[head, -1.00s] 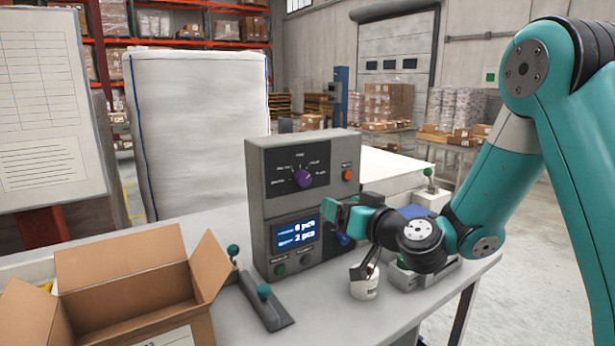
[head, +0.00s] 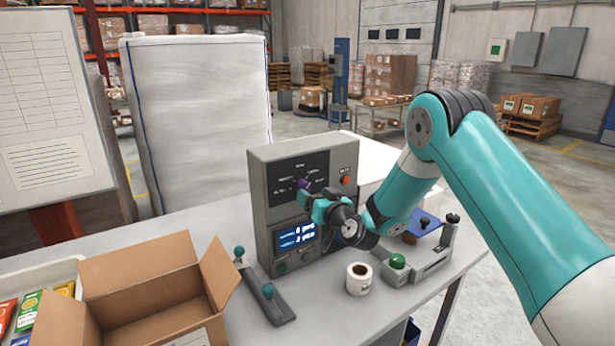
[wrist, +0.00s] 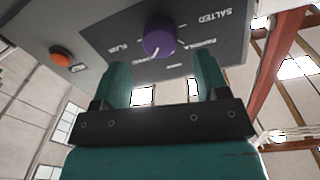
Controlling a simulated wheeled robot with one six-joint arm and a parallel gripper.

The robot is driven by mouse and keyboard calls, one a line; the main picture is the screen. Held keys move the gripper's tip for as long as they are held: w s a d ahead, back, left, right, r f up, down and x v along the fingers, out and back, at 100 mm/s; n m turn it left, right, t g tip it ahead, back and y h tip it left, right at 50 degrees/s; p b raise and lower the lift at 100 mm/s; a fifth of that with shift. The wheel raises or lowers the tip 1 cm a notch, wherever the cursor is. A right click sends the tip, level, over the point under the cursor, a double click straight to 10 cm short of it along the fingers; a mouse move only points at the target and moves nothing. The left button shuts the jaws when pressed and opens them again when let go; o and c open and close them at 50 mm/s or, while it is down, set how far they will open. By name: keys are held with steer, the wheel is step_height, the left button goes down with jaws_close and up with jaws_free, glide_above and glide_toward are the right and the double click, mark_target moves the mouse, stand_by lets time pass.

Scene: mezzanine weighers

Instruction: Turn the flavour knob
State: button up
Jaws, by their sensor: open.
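The flavour knob (wrist: 160,37) is round and purple with a pale pointer line, set on the dark upper panel of the grey control box (head: 262,190). In the wrist view it lies just beyond the fingertips, roughly between them, and I see a gap on both sides. My gripper (wrist: 163,75) is open and empty, its two teal fingers facing the panel. In the head view my gripper (head: 308,199) is in front of the box, and the knob (head: 303,184) shows only in part behind it. Labels ring the knob; "SALTED" is readable.
An orange button (wrist: 61,57) sits beside the knob. A lit blue display (head: 297,236) is below it.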

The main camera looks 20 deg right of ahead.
mark_target(305, 189)
steer(key=shift+p+x, duration=0.7)
steer(key=shift+x, duration=1.2)
steer(key=shift+c, duration=0.5)
steer(key=c, duration=0.8)
steer(key=shift+f, duration=0.1)
steer(key=shift+c, duration=0.2)
steer(key=shift+f+b, duration=0.1)
steer(key=shift+b, duration=0.5)
